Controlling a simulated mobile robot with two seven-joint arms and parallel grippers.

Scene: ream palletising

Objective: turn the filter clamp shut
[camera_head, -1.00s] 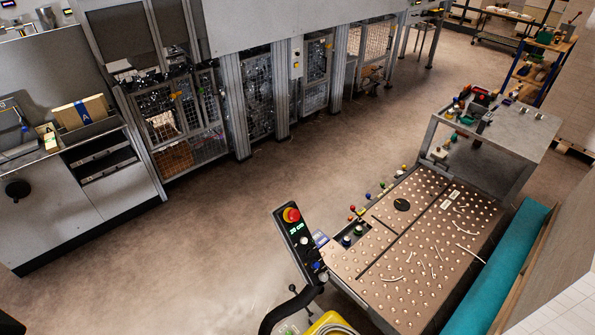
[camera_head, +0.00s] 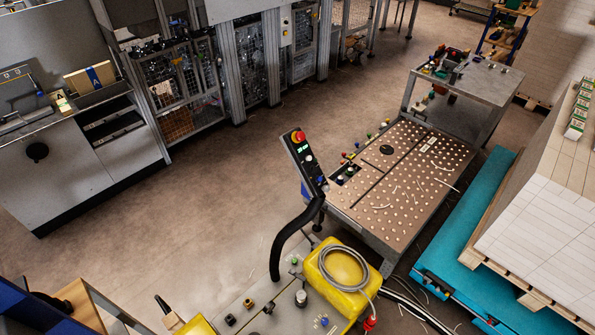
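I cannot make out a filter clamp in this view. A machine top with several small knobs and fittings (camera_head: 301,297) stands at the bottom centre. A yellow housing (camera_head: 327,292) with a coiled grey hose (camera_head: 345,250) sits on it, and a red connector (camera_head: 370,323) hangs at its right. A control panel (camera_head: 306,160) with a red button stands on a curved black arm behind the yellow housing. Neither of my grippers is in the picture.
A perforated table (camera_head: 386,205) lies beyond the panel, with a grey raised shelf (camera_head: 477,80) behind it. Teal platforms (camera_head: 455,255) and a pallet of white stacks (camera_head: 545,215) stand at right. Grey cabinets (camera_head: 80,150) line the left. Floor (camera_head: 160,220) between is clear.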

